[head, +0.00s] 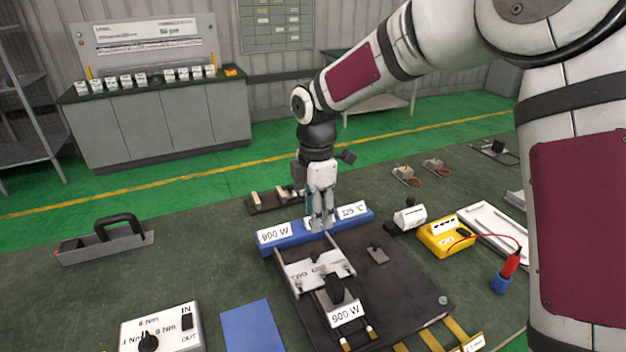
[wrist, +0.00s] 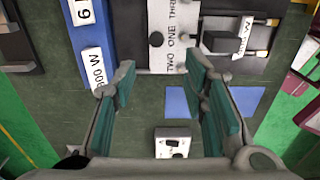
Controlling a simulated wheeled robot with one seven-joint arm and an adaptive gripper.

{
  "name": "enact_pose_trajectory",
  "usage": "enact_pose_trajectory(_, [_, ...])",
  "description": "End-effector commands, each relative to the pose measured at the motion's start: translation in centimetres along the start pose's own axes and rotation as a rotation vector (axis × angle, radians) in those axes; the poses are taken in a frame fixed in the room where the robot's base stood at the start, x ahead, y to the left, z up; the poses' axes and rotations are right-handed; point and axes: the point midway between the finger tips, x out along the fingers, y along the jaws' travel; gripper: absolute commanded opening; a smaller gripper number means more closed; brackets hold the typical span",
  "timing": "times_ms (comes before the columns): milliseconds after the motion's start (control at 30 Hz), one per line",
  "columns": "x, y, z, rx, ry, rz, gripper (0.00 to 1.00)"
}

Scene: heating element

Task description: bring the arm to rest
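My gripper (head: 322,218) points down over the workbench, beside and above the long blue block (head: 290,240) with white labels, one reading 900 W. In the wrist view my gripper (wrist: 160,78) has its two teal-padded fingers well apart, with nothing held between them. The fingers partly hide the middle of the blue block in the head view. The exact height of the fingertips over the block is hard to tell. My arm reaches in from the upper right, bent at the elbow.
A dark fixture plate (head: 405,297) carries a numbered clamp plate (head: 300,270) and a 900 W part. A torque box (head: 160,330), blue mat (head: 254,328), handled grey block (head: 104,243) and yellow meter (head: 444,237) stand around. Bare bench (head: 200,265) lies left of the blue block.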

Motion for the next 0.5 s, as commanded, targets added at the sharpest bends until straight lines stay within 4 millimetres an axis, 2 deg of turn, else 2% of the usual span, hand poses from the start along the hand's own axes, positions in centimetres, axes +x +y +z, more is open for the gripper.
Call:
enact_pose_trajectory(133, [-1.1,-0.8,0.5,0.051,-0.02,0.01,0.4])
enact_pose_trajectory(233, [-3.1,-2.5,1.4,0.156,-0.053,0.032,0.4])
enact_pose_trajectory(500, [-9.6,-10.1,4.3,0.605,-0.121,0.139,0.4])
